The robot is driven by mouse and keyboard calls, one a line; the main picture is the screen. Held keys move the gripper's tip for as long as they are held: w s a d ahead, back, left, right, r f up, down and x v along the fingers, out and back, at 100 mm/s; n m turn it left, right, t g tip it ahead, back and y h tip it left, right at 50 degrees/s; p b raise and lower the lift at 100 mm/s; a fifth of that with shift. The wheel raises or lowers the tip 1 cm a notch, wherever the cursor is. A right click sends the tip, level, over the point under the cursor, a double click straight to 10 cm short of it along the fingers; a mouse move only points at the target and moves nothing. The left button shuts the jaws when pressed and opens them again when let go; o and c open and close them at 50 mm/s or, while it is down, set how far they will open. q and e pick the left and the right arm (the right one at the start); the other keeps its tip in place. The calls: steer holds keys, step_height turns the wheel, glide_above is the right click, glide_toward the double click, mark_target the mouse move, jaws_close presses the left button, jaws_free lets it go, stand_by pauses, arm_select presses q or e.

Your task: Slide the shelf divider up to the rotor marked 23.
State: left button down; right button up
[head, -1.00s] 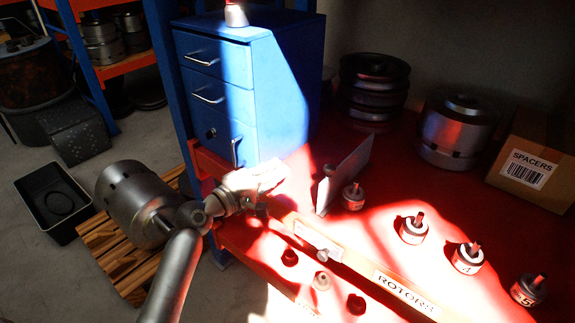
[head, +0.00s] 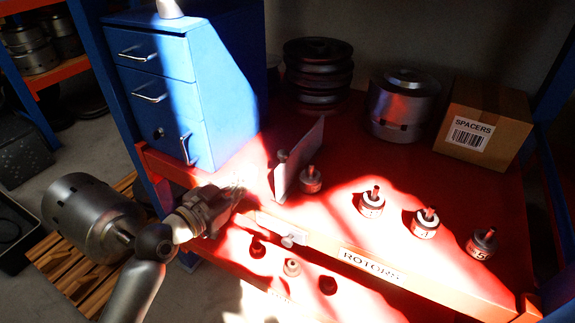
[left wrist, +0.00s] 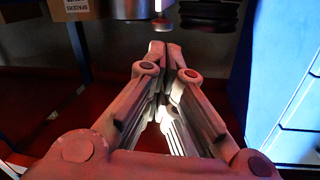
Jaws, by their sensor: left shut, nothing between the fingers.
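The shelf divider (head: 300,160) is a thin grey upright plate on the red shelf, left of the rotors. A small rotor (head: 311,182) stands close to its right side. Three more rotors stand in a row to the right: one (head: 371,204), a middle one (head: 425,224) and one at the far right (head: 483,244). I cannot read 23 on any of them. My left gripper (head: 237,190) is shut and empty at the shelf's front left, apart from the divider on its left. My right gripper is not in view.
A blue drawer cabinet (head: 190,90) stands left of the divider. A black pulley (head: 318,75), a metal cylinder (head: 403,105) and a SPACERS box (head: 484,122) stand behind. Bright sunlight crosses the shelf.

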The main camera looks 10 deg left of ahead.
arm_select(q)
steer(key=s+d+m+h, duration=0.2)
steer(key=s+d+m, duration=0.25)
steer(key=m, duration=1.05)
steer(key=w+d+f+p, duration=0.1)
steer(key=w+d+p, duration=0.1)
steer(key=w, duration=1)
steer(key=shift+d, duration=0.8)
